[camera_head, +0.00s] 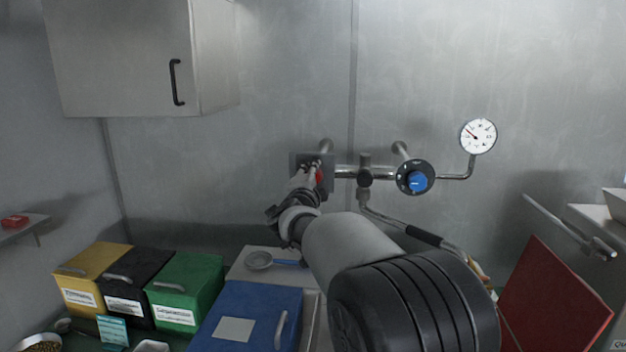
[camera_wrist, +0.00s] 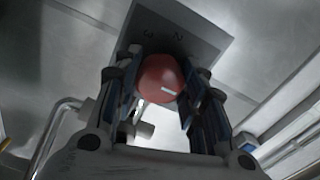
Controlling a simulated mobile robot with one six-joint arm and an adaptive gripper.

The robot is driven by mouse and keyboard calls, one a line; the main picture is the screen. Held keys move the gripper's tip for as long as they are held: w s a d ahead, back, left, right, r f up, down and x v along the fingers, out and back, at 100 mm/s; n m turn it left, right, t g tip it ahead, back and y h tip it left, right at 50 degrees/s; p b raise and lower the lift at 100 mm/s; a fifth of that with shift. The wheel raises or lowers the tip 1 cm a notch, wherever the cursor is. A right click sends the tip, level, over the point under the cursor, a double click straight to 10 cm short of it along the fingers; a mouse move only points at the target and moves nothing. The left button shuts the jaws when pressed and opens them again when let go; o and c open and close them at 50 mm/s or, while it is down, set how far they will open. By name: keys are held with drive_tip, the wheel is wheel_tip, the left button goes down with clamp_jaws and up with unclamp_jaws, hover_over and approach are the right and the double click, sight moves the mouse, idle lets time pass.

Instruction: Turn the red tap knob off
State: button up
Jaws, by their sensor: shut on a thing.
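The red tap knob (camera_wrist: 162,79) sits between the two fingers of my gripper (camera_wrist: 163,92) in the wrist view, with a short white mark on its face. The fingers are closed on its sides. A grey plate with numerals (camera_wrist: 180,30) lies behind the knob. In the head view, my gripper (camera_head: 312,178) reaches the wall fitting, and only a small part of the red knob (camera_head: 319,176) shows beside the fingers. The grey plate (camera_head: 298,160) is partly hidden by the gripper there.
Right of the knob are a pipe, a blue dial knob (camera_head: 417,182) and a pressure gauge (camera_head: 478,136). A hose (camera_head: 420,235) hangs below. Yellow, black, green and blue bins (camera_head: 225,325) stand below left. A wall cabinet (camera_head: 125,55) hangs upper left. A red panel (camera_head: 555,300) leans at right.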

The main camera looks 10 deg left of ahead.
drive_tip(key=o, duration=1.1)
drive_tip(key=shift+s, duration=0.1)
drive_tip(key=s, duration=1.2)
drive_tip(key=shift+a, duration=0.2)
drive_tip(key=shift+w, duration=0.1)
